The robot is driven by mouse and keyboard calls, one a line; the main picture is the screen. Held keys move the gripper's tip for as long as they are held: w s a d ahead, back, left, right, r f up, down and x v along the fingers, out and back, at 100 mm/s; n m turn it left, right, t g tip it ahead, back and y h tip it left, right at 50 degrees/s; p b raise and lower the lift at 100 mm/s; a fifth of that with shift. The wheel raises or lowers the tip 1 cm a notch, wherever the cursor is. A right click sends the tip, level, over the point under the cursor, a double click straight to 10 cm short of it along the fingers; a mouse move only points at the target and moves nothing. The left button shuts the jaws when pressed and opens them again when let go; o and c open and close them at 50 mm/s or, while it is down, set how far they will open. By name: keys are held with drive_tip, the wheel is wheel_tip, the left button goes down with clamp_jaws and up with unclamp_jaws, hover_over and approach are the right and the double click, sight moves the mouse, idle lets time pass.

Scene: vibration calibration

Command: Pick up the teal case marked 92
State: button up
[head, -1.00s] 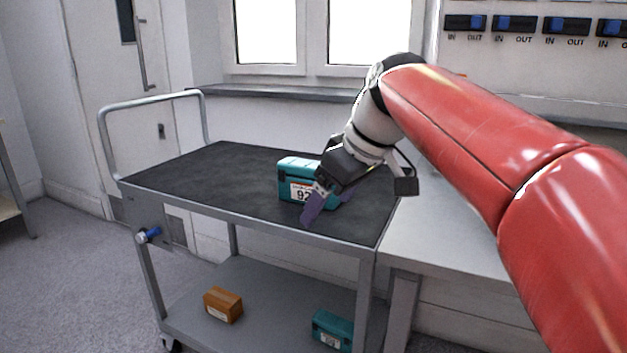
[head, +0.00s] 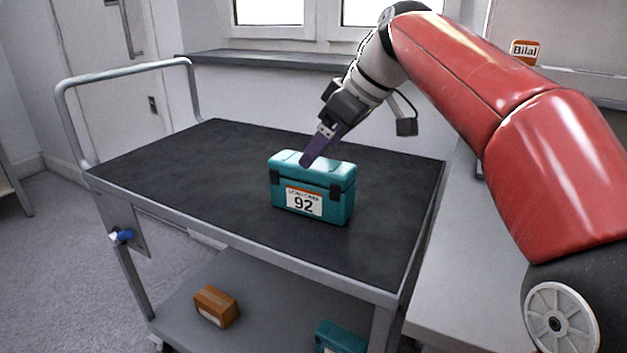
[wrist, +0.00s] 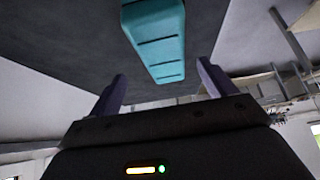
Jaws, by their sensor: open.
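The teal case marked 92 (head: 325,201) stands upright on the black top of the cart, its white label facing me. Its teal lid also shows in the wrist view (wrist: 155,35), ahead of and between my fingers. My gripper (head: 308,162) is open, with its purple fingers pointing down at the lid in the head view. In the wrist view the two fingers of my gripper (wrist: 160,85) are spread apart with nothing between their tips. The head view does not show clearly whether a fingertip touches the lid.
The cart's black top (head: 170,165) is otherwise clear. A brown box (head: 216,305) and another teal case (head: 340,338) sit on its lower shelf. A grey bench (head: 455,270) stands to the right, and a push handle (head: 125,72) rises at the left.

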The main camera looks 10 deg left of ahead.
drive_tip(key=x, duration=0.4)
drive_tip(key=b+x, duration=0.1)
drive_tip(key=x, duration=0.1)
drive_tip(key=shift+s+a+f, duration=0.2)
drive_tip(key=shift+s+f, duration=0.1)
drive_tip(key=shift+r, duration=0.1)
drive_tip(key=c, duration=1.4)
drive_tip(key=shift+r+p, duration=3.7)
drive_tip(key=shift+r, duration=6.2)
